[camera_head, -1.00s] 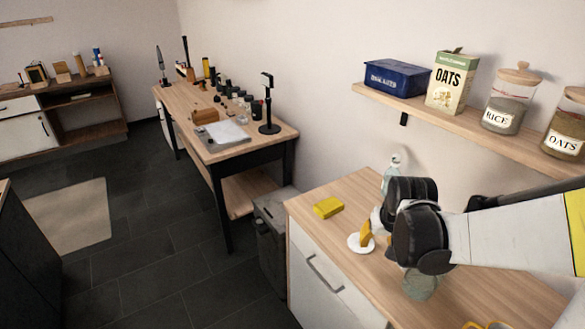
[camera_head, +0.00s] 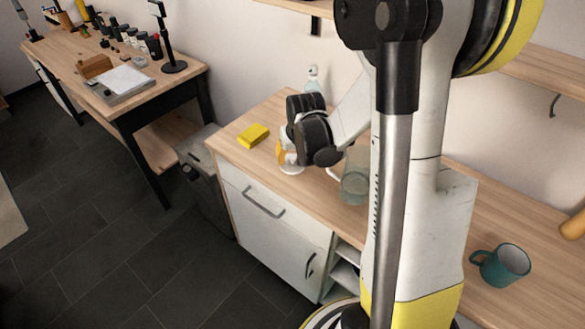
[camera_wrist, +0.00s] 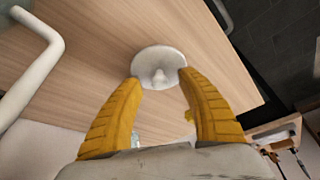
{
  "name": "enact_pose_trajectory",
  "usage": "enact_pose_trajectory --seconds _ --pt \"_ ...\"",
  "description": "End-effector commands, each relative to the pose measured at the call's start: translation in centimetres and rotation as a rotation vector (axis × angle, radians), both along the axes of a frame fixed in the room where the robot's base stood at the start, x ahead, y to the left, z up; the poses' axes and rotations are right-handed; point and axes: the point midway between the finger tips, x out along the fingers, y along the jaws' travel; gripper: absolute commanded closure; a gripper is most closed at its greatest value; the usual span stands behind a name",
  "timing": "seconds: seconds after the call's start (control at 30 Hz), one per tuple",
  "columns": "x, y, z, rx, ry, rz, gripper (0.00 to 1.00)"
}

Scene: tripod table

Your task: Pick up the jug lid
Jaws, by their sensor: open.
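The jug lid (camera_wrist: 158,57) is a white round disc with a small raised knob, lying on the wooden counter. In the wrist view it sits just beyond and between my yellow fingertips. My gripper (camera_wrist: 160,78) is open and empty, with one finger toward each side of the lid. I cannot tell whether the fingertips touch it. In the head view the lid (camera_head: 291,169) shows as a white rim below my gripper (camera_head: 281,152), and my wrist hides part of the area. The clear greenish glass jug (camera_head: 355,184) stands to the right of the lid, partly behind my arm.
A yellow sponge (camera_head: 253,135) lies left of the lid near the counter's left end. A clear bottle (camera_head: 313,78) stands behind my wrist. A pale curved bar (camera_wrist: 42,62) is at the left of the wrist view. A green mug (camera_head: 503,264) stands far right.

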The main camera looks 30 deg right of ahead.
Motion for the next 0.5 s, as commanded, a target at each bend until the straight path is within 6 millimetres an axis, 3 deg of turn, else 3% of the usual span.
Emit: enact_pose_trajectory --seconds 0.07,0.27,0.3,0.43,0.5 --pt "0.35 -0.09 -1.03 0.000 0.000 0.000 0.54" --pt "0.38 -0.10 -0.92 0.000 0.000 0.000 0.54" --pt "0.38 -0.11 -0.91 0.000 0.000 0.000 0.59" --pt "0.38 -0.11 -0.90 0.000 0.000 0.000 0.98" --pt "0.37 -0.11 -0.90 0.000 0.000 0.000 1.00"
